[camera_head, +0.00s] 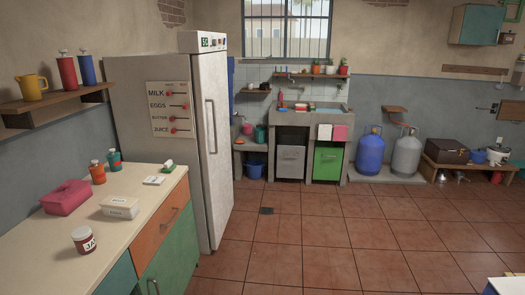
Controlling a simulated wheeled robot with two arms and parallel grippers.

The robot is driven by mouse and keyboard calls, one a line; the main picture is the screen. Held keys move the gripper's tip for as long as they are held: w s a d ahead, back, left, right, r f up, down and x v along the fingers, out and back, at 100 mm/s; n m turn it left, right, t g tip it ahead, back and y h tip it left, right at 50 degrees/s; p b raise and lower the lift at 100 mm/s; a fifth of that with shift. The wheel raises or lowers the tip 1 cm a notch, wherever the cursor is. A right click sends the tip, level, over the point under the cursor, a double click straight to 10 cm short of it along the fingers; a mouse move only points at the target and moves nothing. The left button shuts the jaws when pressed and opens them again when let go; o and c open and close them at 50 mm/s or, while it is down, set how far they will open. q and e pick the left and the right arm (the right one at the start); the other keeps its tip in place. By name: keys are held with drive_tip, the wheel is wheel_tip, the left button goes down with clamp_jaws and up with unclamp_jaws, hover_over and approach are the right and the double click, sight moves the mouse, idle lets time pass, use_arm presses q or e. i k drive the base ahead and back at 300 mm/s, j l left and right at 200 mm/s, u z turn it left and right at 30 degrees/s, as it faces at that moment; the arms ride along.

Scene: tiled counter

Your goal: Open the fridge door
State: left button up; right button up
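The tall grey-white fridge (130,100) stands left of the middle, behind the end of the counter. Its door (222,110) faces right and looks shut, with no visible gap along its edge. A long vertical handle (211,127) is on the door, near its closer edge. A list with red markers (171,109) hangs on the fridge's side. The inside of the fridge is hidden. Neither of my grippers is in view.
A counter (120,182) with jars and boxes runs along the left, close to the fridge. The tiled floor (300,235) in front of the door is open. Blue and grey gas cylinders (370,153) stand at the back right.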

sight(209, 70)
drive_tip(key=i+l, duration=0.1)
drive_tip(key=i, duration=0.4)
drive_tip(key=i+u, duration=0.1)
drive_tip(key=i, duration=0.4)
drive_tip(key=i+l+u, duration=0.1)
drive_tip(key=i, duration=0.4)
drive_tip(key=i+l, duration=0.25)
drive_tip(key=i, duration=0.2)
